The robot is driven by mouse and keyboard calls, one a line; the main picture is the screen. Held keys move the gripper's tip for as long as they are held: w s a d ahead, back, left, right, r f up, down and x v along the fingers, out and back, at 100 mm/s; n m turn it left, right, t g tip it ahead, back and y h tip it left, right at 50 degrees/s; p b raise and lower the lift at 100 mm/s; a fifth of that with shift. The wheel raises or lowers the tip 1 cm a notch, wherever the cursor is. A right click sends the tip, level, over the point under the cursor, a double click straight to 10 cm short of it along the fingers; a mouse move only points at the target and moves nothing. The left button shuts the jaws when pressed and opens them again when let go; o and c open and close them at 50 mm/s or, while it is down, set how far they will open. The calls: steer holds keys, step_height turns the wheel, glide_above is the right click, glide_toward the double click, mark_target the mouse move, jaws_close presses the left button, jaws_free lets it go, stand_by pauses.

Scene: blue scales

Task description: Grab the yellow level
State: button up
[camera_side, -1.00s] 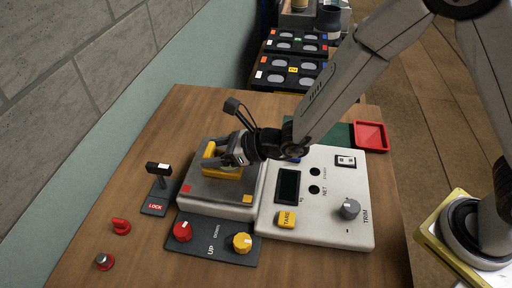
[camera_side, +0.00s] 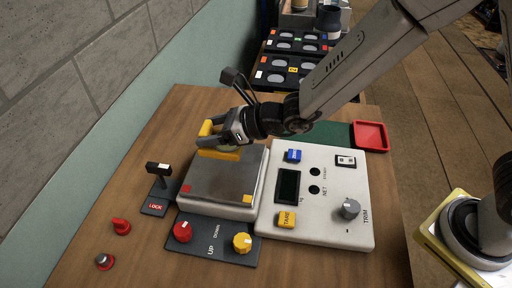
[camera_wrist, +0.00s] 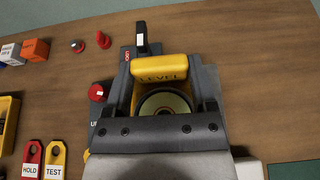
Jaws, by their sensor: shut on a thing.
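The yellow level (camera_side: 219,153) is a yellow frame held in my gripper (camera_side: 228,138) above the back part of the scale's grey plate (camera_side: 222,182). In the wrist view the level (camera_wrist: 160,68) shows the word LEVEL on its top bar, with a round dial inside the frame. My gripper (camera_wrist: 165,108) is shut on it, with one dark finger on each side. The level appears to be raised off the plate, though its underside is partly hidden.
A white panel (camera_side: 332,222) with buttons and a TRIM knob stands right of the plate. A dark box (camera_side: 217,240) with red and yellow knobs lies in front. A LOCK lever (camera_side: 157,187) stands left. A red tray (camera_side: 370,136) sits at the back right.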

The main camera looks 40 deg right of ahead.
steer(key=shift+r, duration=1.9)
steer(key=shift+d, duration=0.1)
